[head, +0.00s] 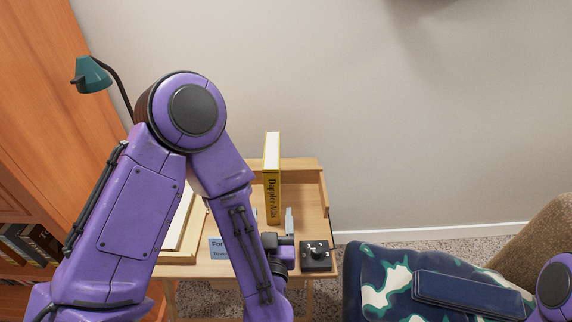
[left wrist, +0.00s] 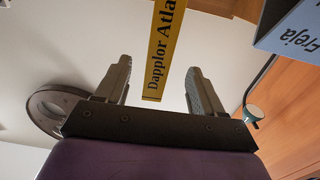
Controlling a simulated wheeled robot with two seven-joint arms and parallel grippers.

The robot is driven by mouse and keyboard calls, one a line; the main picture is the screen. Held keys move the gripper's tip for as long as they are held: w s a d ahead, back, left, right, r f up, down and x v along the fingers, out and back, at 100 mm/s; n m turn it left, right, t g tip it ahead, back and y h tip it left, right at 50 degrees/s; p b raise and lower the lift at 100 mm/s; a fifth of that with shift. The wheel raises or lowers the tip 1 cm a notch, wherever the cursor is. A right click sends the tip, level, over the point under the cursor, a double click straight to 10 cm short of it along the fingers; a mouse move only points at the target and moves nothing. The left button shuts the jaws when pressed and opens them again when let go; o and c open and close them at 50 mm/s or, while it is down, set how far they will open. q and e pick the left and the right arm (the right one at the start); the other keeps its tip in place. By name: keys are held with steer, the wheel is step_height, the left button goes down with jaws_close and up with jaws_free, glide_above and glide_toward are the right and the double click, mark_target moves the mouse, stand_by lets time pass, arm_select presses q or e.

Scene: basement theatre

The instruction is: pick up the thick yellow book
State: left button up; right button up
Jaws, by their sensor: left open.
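The thick yellow book (head: 272,190) stands upright on the wooden desk (head: 309,205), its yellow spine lettered "Dapplor Atlas" facing me. In the left wrist view the book (left wrist: 161,50) shows ahead, between the lines of the two fingers. My left gripper (head: 272,221) is open and empty, in front of the book near its lower end. Its fingers also show in the left wrist view (left wrist: 160,88), apart on either side of the spine, with no visible contact. My right gripper is not in view.
A black box with a metal top piece (head: 316,256) sits at the desk's right front. A teal lamp (head: 91,75) rises at left. A camouflage-patterned seat (head: 385,280) is at lower right.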

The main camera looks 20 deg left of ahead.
mark_target(273, 184)
arm_select(q)
steer(key=p+x, duration=0.1)
steer(key=x, duration=1)
steer(key=shift+f, duration=0.15)
steer(key=shift+d, duration=0.1)
steer(key=shift+c, duration=0.3)
jaws_close()
